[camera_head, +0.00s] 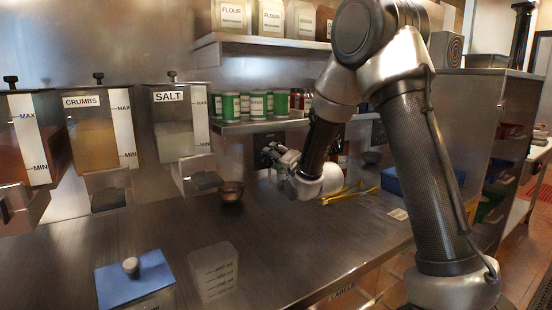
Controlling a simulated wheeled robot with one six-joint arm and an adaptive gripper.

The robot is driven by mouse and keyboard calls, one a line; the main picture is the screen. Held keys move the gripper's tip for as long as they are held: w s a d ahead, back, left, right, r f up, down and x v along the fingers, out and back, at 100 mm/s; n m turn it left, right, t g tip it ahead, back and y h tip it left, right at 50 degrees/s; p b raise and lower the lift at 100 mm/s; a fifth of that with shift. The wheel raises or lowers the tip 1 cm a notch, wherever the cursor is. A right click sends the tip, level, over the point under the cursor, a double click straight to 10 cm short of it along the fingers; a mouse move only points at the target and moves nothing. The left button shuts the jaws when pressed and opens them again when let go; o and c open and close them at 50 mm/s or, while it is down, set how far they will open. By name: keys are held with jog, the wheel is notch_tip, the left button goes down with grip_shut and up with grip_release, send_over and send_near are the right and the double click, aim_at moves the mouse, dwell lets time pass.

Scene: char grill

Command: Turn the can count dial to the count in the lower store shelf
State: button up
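The lower store shelf (255,126) is a metal shelf on the back wall. Several green cans with pale labels (230,106) stand on it, with dark red containers (300,100) to their right; my arm hides part of the shelf's right side. My gripper (268,156) is below this shelf, close to the back wall and pointing left. It is small and dark, so I cannot tell whether its fingers are open or shut. I cannot make out the can count dial clearly; the area around the gripper is dark and partly covered by it.
An upper shelf holds white flour containers (232,16). Crumbs (95,130) and salt (180,125) dispensers hang at left. A small bowl (231,191), yellow tongs (347,194), a blue-lidded container (136,280) and a clear measuring container (214,272) are on the counter (290,250). Its middle is clear.

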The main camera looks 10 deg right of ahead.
jog(key=v, duration=0.7)
jog(key=shift+s, duration=0.15)
